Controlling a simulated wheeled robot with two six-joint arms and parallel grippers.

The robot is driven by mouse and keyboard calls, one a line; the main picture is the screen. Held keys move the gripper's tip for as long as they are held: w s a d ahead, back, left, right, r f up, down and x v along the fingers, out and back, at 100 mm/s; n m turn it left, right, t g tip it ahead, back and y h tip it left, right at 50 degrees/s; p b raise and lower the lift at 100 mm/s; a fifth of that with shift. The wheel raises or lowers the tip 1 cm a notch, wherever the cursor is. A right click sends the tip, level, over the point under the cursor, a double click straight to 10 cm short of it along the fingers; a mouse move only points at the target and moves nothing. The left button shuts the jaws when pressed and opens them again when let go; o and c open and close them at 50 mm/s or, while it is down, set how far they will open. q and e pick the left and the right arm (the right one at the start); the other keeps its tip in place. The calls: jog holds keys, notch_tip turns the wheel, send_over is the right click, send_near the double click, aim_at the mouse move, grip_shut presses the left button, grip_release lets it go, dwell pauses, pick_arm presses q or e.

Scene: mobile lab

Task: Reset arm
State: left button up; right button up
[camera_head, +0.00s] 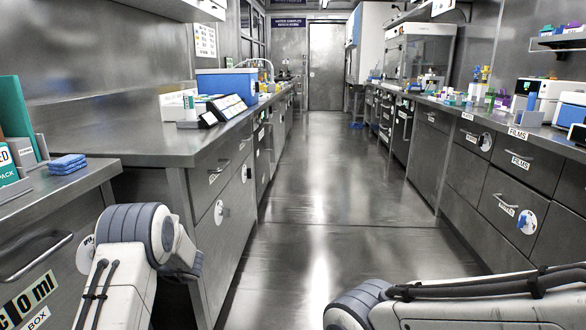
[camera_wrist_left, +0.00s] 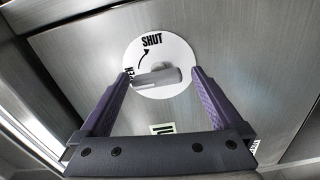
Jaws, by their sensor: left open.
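My left arm (camera_head: 135,245) comes in at the lower left of the head view, beside the left-hand cabinets; its gripper is hidden there. In the left wrist view my left gripper (camera_wrist_left: 160,84) is open. Its two purple fingers stand on either side of a grey latch handle (camera_wrist_left: 165,78) on a round white plate (camera_wrist_left: 150,52) marked SHUT with a curved arrow. I cannot tell whether the fingers touch the handle or plate. My right arm (camera_head: 470,300) lies across the lower right of the head view, and its gripper is out of view.
Steel counters run along the left (camera_head: 150,135) and right (camera_head: 490,118), with drawers below. The aisle floor (camera_head: 320,190) between them is clear to the grey door (camera_head: 326,66). Blue folded cloths (camera_head: 67,164) lie on the near left counter. A blue box (camera_head: 226,84) stands farther back.

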pick_arm(q)
jog(key=d+m+p, duration=0.1)
jog(key=m, duration=0.4)
jog(key=d+m+p, duration=0.1)
jog(key=m+p, duration=0.1)
jog(key=m, duration=0.4)
jog(key=d+m+p, duration=0.1)
jog(key=m+p, duration=0.1)
jog(key=m, duration=0.3)
jog(key=shift+d+m, duration=0.15)
jog(key=shift+m, duration=0.15)
pick_arm(e)
notch_tip(320, 180, up, 7)
jog(key=shift+f, duration=0.2)
pick_arm(q)
jog(key=shift+r, duration=0.1)
